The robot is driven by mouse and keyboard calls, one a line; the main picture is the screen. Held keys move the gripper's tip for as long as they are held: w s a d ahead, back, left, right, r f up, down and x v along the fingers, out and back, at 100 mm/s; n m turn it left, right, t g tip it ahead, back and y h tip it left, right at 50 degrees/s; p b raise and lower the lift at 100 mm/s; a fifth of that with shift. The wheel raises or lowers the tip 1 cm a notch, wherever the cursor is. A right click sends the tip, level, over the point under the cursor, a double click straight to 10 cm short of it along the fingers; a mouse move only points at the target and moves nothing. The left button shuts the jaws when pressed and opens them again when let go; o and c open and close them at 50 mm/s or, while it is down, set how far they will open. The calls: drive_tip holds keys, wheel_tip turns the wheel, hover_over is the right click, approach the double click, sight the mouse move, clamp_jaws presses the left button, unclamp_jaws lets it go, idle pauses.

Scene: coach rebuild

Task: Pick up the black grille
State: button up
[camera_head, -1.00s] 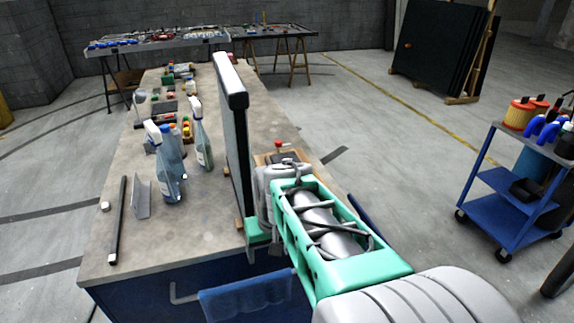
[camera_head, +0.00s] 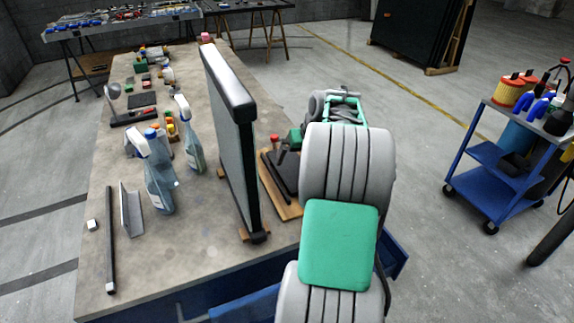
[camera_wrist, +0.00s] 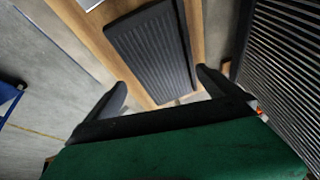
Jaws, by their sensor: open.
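The black grille (camera_wrist: 152,50) is a dark ribbed rectangular panel lying on a wooden board (camera_wrist: 88,28) in the wrist view. In the head view, a dark flat piece that looks like the grille (camera_head: 286,174) lies on the board, right of the tall upright panel, partly hidden by my arm. My gripper (camera_wrist: 163,86) is open. Its two dark fingers frame the near end of the grille, one at each side, with nothing seen between them but the board and grille. I cannot tell the height gap. In the head view my arm hides the fingers.
The tall upright panel (camera_head: 230,140), slatted in the wrist view (camera_wrist: 285,55), stands close beside the grille. Spray bottles (camera_head: 160,180), a black bar (camera_head: 110,240) and small items occupy the workbench's left side. A blue cart (camera_head: 500,180) stands right; floor between is clear.

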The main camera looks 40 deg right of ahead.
sight(292, 167)
drive_tip(key=x, duration=0.2)
drive_tip(key=p+x, duration=0.1)
drive_tip(key=x, duration=0.2)
drive_tip(key=shift+w+d+f+p, duration=0.1)
drive_tip(key=shift+w+f+p, duration=0.15)
drive_tip(key=shift+w+p, duration=0.15)
drive_tip(key=c, duration=1.3)
